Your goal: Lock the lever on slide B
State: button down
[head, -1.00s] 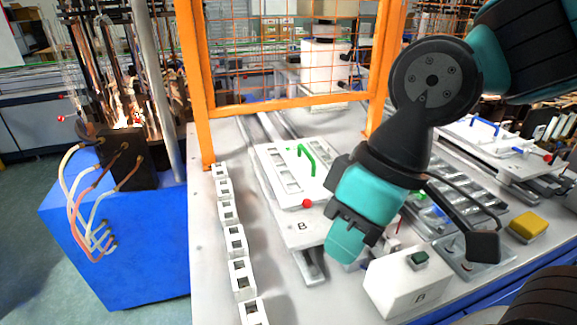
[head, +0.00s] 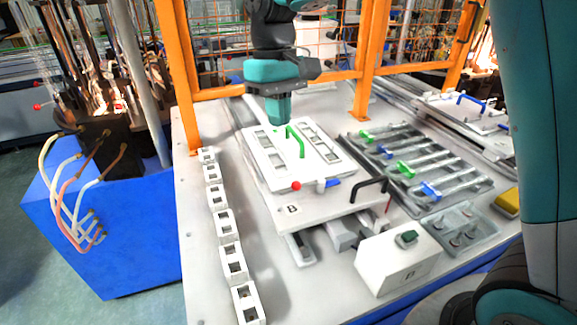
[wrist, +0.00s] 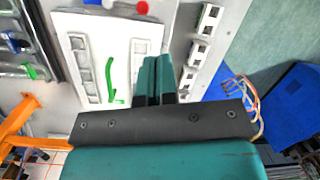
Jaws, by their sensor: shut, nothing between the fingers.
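Slide B (head: 283,214) is a pale plate marked "B" in the middle of the table, with a white top plate (head: 257,152) bearing a green handle (head: 301,143). The lever's red knob (head: 296,186) is at the front edge of the top plate, with a blue piece (head: 332,184) to its right. In the wrist view the red knob (wrist: 142,8) shows at the top edge, where the lever is partly cut off. My gripper (head: 277,122) is shut and empty, pointing down over the back of the top plate, left of the green handle. The wrist view shows its fingers (wrist: 157,78) together, beside the handle.
A row of white blocks (head: 224,224) runs along the left. A black handle (head: 370,187) stands at slide B's front right. A white button box (head: 397,262) is in front. A grey rack (head: 425,172) with green and blue clips lies right. An orange fence (head: 232,91) stands behind.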

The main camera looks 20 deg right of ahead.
jog(key=w+f+m+g+h, duration=0.1)
jog(key=w+f, duration=0.1)
jog(key=w, duration=0.5)
jog(key=shift+d+f+m, duration=0.3)
jog(key=shift+d+m, duration=0.05)
jog(key=shift+m, duration=0.05)
jog(key=p+x, duration=0.2)
jog(key=x, duration=0.7)
jog(key=shift+s+f, duration=0.15)
jog(key=s+p, duration=0.1)
jog(key=s+f+p, duration=0.1)
jog(key=s, duration=0.1)
jog(key=shift+d, duration=0.25)
jog(key=shift+s+d+f, duration=0.1)
jog(key=shift+s+f, duration=0.1)
jog(key=shift+s, duration=0.25)
jog(key=shift+s+n, duration=0.2)
jog(key=shift+n, duration=0.2)
